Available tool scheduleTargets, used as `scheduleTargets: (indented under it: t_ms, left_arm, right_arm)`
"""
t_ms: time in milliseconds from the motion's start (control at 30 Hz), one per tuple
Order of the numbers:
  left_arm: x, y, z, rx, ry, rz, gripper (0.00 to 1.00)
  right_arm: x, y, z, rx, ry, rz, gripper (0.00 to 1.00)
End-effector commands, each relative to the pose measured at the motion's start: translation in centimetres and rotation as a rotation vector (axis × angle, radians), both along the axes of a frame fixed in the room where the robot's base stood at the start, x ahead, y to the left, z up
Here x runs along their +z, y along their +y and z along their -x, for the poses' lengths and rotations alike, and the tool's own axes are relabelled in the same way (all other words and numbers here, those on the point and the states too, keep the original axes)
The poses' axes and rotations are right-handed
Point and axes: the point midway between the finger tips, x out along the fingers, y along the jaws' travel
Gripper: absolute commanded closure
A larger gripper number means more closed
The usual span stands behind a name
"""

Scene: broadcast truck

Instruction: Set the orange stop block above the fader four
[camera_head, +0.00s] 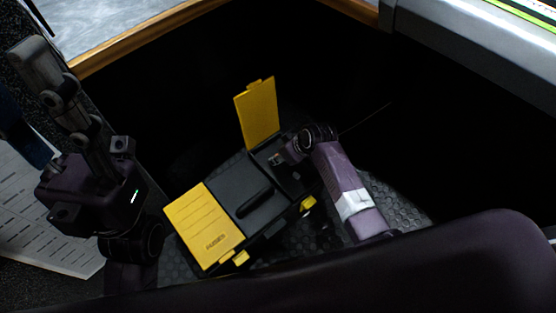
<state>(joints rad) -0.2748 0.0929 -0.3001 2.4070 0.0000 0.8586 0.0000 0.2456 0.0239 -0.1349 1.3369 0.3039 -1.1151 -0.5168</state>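I cannot make out the orange stop block or fader four in this view. My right gripper (277,158) reaches in from the lower right, low over the open compartment at the right end of a black toolbox (262,222). Its fingertips are small and dark, and I cannot tell whether they are open or hold anything. My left gripper (45,68) is raised at the left, away from the toolbox, with its dark fingers pointing up and left. Its finger gap is not clear, and no object shows in it.
One yellow toolbox lid (258,112) stands open at the back; the other yellow lid (204,226) is closed at the left end. Printed white sheets (45,215) lie at the left. A grey panel edge (470,50) is at the upper right. A wooden edge (140,38) runs along the top left.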

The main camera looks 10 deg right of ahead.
Motion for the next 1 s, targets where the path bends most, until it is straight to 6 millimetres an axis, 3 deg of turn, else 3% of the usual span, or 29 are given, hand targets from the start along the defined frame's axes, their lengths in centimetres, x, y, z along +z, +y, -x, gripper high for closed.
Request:
scheduleTargets:
  t_ms: [200, 467, 833, 1000]
  left_arm:
    - [0.1, 0.0, 0.0, 0.000, 0.000, 0.000, 0.60]
    - [0.1, 0.0, 0.0, 0.000, 0.000, 0.000, 0.60]
    - [0.2, 0.0, 0.0, -0.001, -0.001, 0.000, 0.60]
    - [0.7, 0.0, 0.2, -0.001, -0.006, 0.002, 0.60]
  right_arm:
    - [0.1, 0.0, 0.0, 0.000, 0.000, 0.000, 0.71]
    - [0.1, 0.0, 0.0, 0.000, 0.000, 0.000, 0.99]
    - [0.1, 0.0, 0.0, 0.000, 0.000, 0.000, 1.00]
    - [1.1, 0.0, -0.1, 0.000, -0.002, 0.001, 1.00]
